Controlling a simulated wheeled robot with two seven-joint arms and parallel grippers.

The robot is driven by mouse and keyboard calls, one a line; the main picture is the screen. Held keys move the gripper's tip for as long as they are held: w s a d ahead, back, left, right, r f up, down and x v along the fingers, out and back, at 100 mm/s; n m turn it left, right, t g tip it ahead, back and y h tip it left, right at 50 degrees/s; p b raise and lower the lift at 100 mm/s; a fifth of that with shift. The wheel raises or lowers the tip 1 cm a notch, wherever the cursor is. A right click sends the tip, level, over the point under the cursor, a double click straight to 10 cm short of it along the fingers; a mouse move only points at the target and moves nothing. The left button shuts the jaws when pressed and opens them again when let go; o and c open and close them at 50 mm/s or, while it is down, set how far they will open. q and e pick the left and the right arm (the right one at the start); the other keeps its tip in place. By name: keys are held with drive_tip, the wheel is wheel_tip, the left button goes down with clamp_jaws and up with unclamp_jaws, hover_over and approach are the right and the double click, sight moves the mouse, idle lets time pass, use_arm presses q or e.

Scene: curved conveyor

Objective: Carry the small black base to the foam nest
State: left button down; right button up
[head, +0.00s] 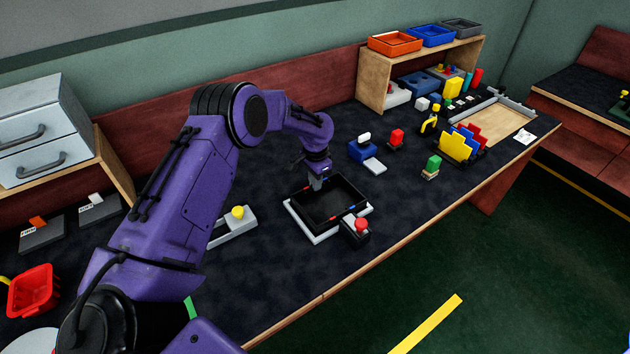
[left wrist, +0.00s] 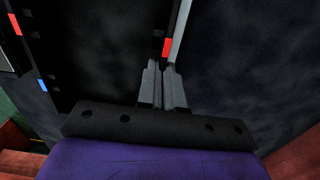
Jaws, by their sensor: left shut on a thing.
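The small black base (head: 330,204) is a shallow open tray with small red and blue marks on its rim. It sits over a light grey-white pad (head: 303,228), which may be the foam nest; only the pad's edges show, so I cannot tell whether the base is fully seated. My left gripper (head: 317,184) reaches down at the base's far-left wall and is shut on it. In the left wrist view the closed fingers (left wrist: 164,84) meet the wall beside a red mark, and the dark base (left wrist: 90,45) fills the upper left. My right gripper is out of view.
A red button (head: 361,224) on a black box stands at the pad's near right corner. A grey block with a yellow knob (head: 238,212) lies left. A blue block (head: 362,151) and red piece (head: 397,138) stand behind right. The table's front edge is close.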

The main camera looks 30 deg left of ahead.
use_arm(q)
drive_tip(key=c, duration=1.3)
unclamp_jaws()
drive_tip(key=shift+f, duration=0.1)
wheel_tip(320, 180, up, 12)
drive_tip(key=b, duration=0.1)
drive_tip(key=shift+r, duration=0.2)
